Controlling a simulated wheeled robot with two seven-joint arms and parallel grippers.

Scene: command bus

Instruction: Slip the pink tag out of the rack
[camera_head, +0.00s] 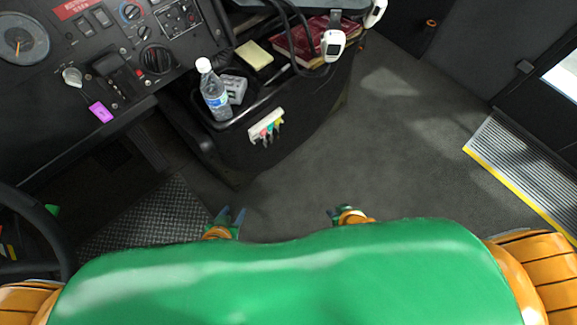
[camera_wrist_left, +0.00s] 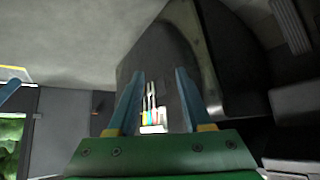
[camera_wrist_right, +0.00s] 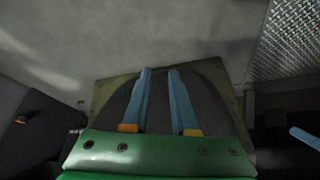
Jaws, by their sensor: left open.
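The white rack (camera_head: 258,124) is fixed on the front face of the black console, with several small coloured tags hanging from it. My left gripper (camera_head: 232,216) is open and empty, well apart from the rack.
A water bottle (camera_head: 215,92) and a grey block (camera_head: 236,88) stand in the console tray above the rack. The steering wheel (camera_head: 52,235) is at left. The floor (camera_head: 390,150) to the right is clear.

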